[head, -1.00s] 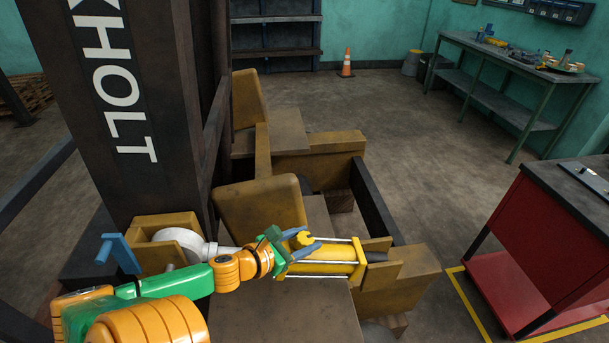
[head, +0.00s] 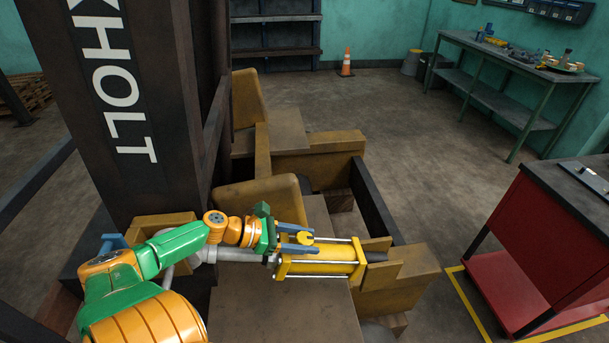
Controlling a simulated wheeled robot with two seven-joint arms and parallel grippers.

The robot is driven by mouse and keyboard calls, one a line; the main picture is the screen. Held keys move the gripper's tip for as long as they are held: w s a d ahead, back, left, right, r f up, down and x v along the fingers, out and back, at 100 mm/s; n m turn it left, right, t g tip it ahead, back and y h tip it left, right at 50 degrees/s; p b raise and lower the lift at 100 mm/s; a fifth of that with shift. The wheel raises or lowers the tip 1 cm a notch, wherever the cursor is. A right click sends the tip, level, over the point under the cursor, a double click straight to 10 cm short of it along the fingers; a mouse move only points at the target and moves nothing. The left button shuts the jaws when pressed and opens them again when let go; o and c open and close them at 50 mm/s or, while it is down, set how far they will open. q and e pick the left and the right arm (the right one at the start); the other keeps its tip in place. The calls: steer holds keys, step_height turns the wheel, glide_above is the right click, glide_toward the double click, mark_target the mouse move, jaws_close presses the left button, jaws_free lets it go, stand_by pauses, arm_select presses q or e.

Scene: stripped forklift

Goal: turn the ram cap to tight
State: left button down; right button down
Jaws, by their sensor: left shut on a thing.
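The ram (head: 325,268) is a yellow cylinder with silver tie rods, lying across the forklift body in the lower middle of the head view. The ram cap (head: 305,238) is a small yellow, notched piece on top of it. My left gripper (head: 308,239) reaches in from the left, roughly level in the picture. Its two blue fingers are shut on the cap, one on each side. The fingers hide part of the cap, and I cannot tell how tight it is. My right gripper is not in view.
The dark mast (head: 130,190) stands close on the left behind my arm. A yellow seat-like block (head: 262,197) rises just behind the ram. A red cabinet (head: 540,240) stands on the right, with open floor (head: 430,200) between. A workbench (head: 510,68) is at the back right.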

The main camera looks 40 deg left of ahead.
mark_target(296, 239)
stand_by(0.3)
arm_select(q)
steer(key=shift+c, duration=1.4)
jaws_free()
steer(key=shift+v, duration=3.45)
